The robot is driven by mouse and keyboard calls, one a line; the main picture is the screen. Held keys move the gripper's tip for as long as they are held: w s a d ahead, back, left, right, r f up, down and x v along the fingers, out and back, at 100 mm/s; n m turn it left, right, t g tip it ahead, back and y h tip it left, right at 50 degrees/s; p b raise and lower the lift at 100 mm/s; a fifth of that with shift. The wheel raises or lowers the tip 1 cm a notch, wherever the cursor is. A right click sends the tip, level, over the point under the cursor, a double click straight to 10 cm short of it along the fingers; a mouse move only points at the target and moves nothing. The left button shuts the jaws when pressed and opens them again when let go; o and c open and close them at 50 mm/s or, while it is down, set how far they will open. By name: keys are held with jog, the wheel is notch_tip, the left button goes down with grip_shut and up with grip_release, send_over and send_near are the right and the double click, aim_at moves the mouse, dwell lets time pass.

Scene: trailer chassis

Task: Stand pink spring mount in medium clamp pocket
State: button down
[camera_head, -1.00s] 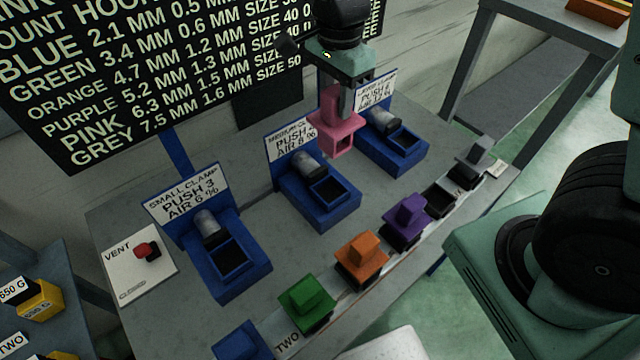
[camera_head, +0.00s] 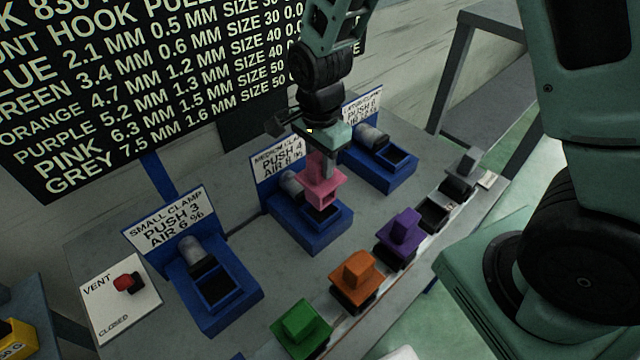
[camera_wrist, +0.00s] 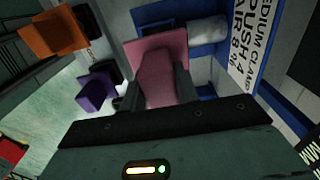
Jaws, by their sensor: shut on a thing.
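The pink spring mount (camera_head: 322,190) is held in my gripper (camera_head: 326,160), which is shut on its upper part. In the head view it is over the medium clamp (camera_head: 310,232), a blue block with a grey cylinder behind its pocket. The mount covers much of the pocket, and I cannot tell whether its base is inside or just above. In the wrist view the pink mount (camera_wrist: 160,70) sits between the fingers, with blue clamp parts and the medium clamp sign (camera_wrist: 252,40) beside it.
The small clamp (camera_head: 212,285) stands left and the large clamp (camera_head: 385,165) stands behind right, both with empty pockets. Green (camera_head: 302,325), orange (camera_head: 357,278) and purple (camera_head: 402,232) mounts and a grey one (camera_head: 463,170) line the front edge. A vent panel (camera_head: 122,295) lies far left.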

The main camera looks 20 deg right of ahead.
aim_at(320, 180)
jog(key=shift+f+p, duration=0.65)
jog(key=shift+f, duration=2.2)
jog(key=c, duration=1.1)
grip_release()
jog(key=shift+o, duration=0.2)
